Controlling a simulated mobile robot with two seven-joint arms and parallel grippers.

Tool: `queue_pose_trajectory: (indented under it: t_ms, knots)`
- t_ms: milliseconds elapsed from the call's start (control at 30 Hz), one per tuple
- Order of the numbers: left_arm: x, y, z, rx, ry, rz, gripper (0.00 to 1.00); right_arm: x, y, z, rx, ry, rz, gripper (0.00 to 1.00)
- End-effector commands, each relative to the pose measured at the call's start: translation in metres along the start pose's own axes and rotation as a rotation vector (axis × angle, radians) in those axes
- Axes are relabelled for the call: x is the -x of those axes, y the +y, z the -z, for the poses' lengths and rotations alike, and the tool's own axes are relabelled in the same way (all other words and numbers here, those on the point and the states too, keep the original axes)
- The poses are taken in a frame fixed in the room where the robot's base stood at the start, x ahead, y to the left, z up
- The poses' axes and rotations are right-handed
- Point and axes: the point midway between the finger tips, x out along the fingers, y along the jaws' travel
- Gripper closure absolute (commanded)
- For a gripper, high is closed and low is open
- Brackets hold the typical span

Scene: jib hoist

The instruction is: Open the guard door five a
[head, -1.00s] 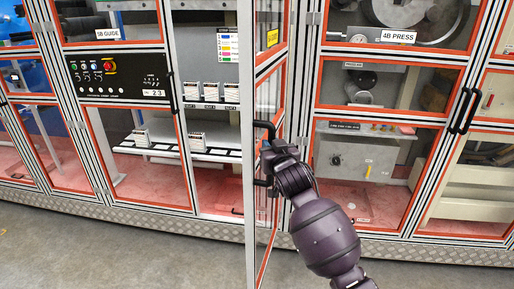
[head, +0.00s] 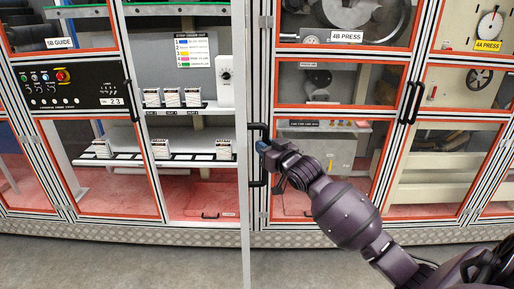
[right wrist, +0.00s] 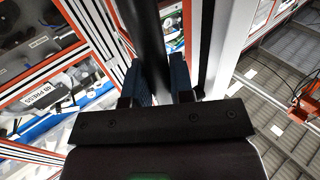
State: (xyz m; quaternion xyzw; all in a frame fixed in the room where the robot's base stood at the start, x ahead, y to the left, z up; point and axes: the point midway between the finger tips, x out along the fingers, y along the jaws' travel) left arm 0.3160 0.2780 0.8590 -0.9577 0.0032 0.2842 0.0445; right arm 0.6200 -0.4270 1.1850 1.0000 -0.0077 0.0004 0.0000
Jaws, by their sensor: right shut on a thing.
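The guard door (head: 244,200) stands swung out from the cabinet and shows nearly edge-on in the head view. Its number cannot be read. Its black handle (head: 251,172) is on the right side of the door frame. My right gripper (head: 264,150) is shut on this handle, near its upper part. In the right wrist view the dark handle bar (right wrist: 150,45) runs between the two blue-grey fingertips of my right gripper (right wrist: 157,82), beside the pale door frame (right wrist: 228,45). The bay (head: 195,130) left of the door is open to view. My left gripper is not in view.
A control panel (head: 70,86) is at left. The closed 4B PRESS panels (head: 346,37) stand right of the door. Grey floor (head: 170,262) in front is clear.

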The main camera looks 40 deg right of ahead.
Motion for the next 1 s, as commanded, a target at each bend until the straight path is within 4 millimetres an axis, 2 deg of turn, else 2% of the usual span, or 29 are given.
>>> queue_pose_trajectory:
  t_ms: [467, 500, 567, 867, 1000]
  knots:
    - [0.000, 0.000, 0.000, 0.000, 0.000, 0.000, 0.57, 0.002, 0.004, -0.001, 0.000, -0.002, 0.004, 1.00]
    - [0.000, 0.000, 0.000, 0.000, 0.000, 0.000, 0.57, 0.002, 0.003, -0.001, 0.000, -0.002, 0.004, 0.76]
    - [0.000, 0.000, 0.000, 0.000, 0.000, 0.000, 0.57, 0.002, 0.003, -0.001, 0.000, -0.002, 0.004, 0.69]
    - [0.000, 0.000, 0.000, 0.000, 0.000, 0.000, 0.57, 0.003, 0.003, -0.001, 0.000, -0.001, 0.004, 0.69]
    - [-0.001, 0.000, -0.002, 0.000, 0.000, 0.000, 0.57, 0.014, 0.004, -0.002, 0.000, -0.002, 0.004, 0.69]
